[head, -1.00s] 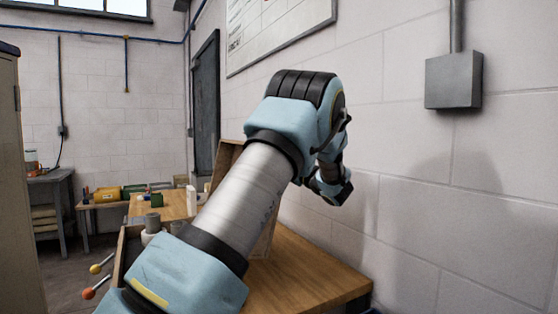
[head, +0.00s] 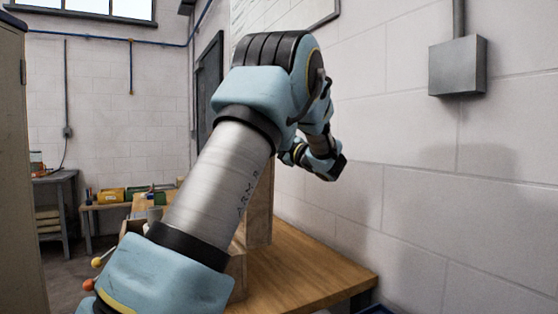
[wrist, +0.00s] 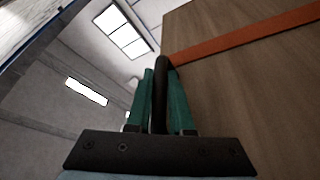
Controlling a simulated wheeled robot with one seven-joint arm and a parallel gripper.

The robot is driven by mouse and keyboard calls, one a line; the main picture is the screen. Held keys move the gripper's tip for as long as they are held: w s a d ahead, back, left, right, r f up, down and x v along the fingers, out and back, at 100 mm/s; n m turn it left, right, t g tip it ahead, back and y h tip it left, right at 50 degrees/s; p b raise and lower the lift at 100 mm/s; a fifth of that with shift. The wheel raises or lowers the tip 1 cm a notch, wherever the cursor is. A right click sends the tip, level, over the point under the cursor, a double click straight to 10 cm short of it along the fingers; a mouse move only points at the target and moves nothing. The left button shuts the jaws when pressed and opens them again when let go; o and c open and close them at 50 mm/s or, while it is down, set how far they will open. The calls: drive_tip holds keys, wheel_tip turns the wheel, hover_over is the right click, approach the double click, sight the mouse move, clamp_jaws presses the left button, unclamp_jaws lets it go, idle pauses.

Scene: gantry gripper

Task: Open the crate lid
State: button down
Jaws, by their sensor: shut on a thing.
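In the wrist view, a broad brown wooden panel, the crate lid (wrist: 250,100), fills the right side, with an orange band (wrist: 250,38) across it. A dark rounded handle (wrist: 162,62) stands at its near edge. My gripper (wrist: 158,76) has its teal fingers closed on either side of this handle. The panel looks steeply tilted, with windows and ceiling beyond its edge. In the head view, my arm hides most of the crate; wooden parts (head: 262,205) show just right of the forearm. I cannot tell there which part is lid. The fingertips are hidden there.
The wooden bench top (head: 300,270) is bare right of the crate. A block wall runs close along the right, with a grey box (head: 458,66) on it. A far bench holds yellow and green bins (head: 112,195). A cabinet (head: 18,170) stands at left.

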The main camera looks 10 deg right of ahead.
drive_tip(key=a, duration=0.1)
drive_tip(key=s+a+r+n+b, duration=0.1)
drive_tip(key=a, duration=0.1)
drive_tip(key=a+n+b, duration=0.1)
drive_tip(key=shift+s+a+r+g, duration=0.2)
drive_tip(key=shift+s+r+g, duration=0.1)
drive_tip(key=shift+g, duration=0.1)
drive_tip(key=c, duration=0.8)
unclamp_jaws()
drive_tip(key=b+v, duration=0.3)
drive_tip(key=v, duration=0.7)
drive_tip(key=shift+s+d, duration=0.3)
drive_tip(key=shift+f, duration=0.1)
